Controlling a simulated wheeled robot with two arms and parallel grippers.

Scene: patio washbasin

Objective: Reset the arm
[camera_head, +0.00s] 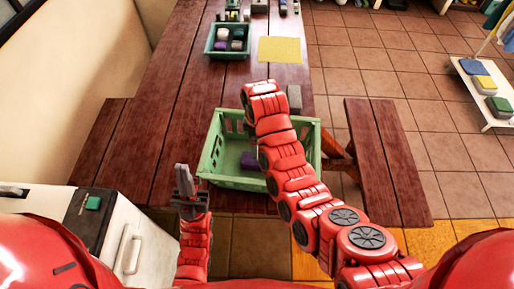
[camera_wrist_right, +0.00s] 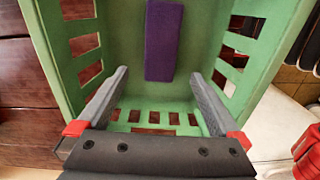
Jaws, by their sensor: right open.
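My right arm reaches over a green slotted basket (camera_head: 212,150) on the wooden table, and it hides part of the basket in the head view. In the right wrist view my right gripper (camera_wrist_right: 158,80) is open and empty, facing into the basket (camera_wrist_right: 58,60). A purple block (camera_wrist_right: 164,42) lies inside, beyond the fingertips; it also shows in the head view (camera_head: 249,160). My left gripper (camera_head: 184,181) points up near the table's front edge, left of the basket, with nothing visible in it. Its jaw gap is unclear.
A smaller green basket (camera_head: 212,47) with several items and a yellow cloth (camera_head: 280,49) lie farther back on the table (camera_head: 180,80). Benches (camera_head: 385,165) flank it. A white cabinet (camera_head: 120,235) stands front left.

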